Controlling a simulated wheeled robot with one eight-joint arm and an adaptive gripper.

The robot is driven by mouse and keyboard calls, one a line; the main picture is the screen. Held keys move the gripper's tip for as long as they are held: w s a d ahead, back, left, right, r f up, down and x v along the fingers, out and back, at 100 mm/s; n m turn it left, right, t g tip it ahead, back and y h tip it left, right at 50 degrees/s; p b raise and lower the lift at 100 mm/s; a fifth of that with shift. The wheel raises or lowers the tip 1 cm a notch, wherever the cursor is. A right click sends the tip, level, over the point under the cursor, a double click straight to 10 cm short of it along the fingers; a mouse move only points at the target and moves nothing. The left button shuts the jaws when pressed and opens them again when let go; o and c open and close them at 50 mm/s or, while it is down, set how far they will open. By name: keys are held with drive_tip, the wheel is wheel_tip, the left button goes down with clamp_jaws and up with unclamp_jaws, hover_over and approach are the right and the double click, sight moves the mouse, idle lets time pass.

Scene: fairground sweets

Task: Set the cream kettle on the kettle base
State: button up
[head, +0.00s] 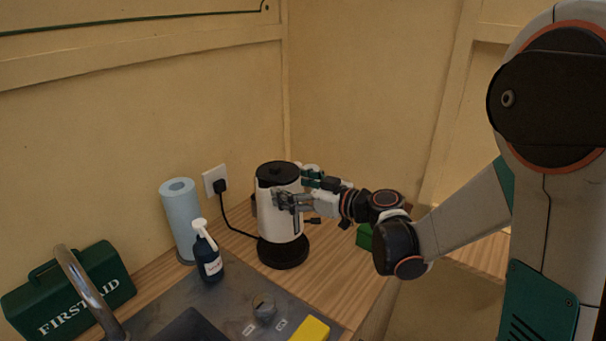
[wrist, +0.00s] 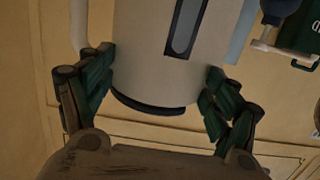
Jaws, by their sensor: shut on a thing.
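The cream kettle (head: 282,215) with a black lid stands upright in the head view at the back corner of the counter. The black round kettle base (head: 284,254) is directly under it; I cannot tell whether the kettle rests fully on it or sits just above. My gripper (head: 290,200) comes from the right and is shut on the kettle's upper body. In the wrist view the fingers of my gripper (wrist: 157,85) lie on both sides of the kettle (wrist: 150,50), which shows its dark window strip and part of its handle.
Left of the kettle are a spray bottle (head: 209,256), a blue paper roll (head: 180,215) and a green first-aid box (head: 75,285). A black cord runs from the wall socket (head: 214,178) towards the base.

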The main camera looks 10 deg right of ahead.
drive_tip(key=shift+w+a+f, duration=0.25)
drive_tip(key=shift+f+b, duration=2)
drive_tip(key=shift+f, duration=0.8)
drive_tip(key=shift+s+d, duration=0.4)
drive_tip(key=shift+s, duration=0.05)
drive_tip(key=shift+f+b, duration=0.5)
drive_tip(key=shift+b, duration=0.25)
drive_tip(key=o, duration=1.8)
drive_tip(key=shift+c, duration=0.2)
drive_tip(key=v, duration=1.1)
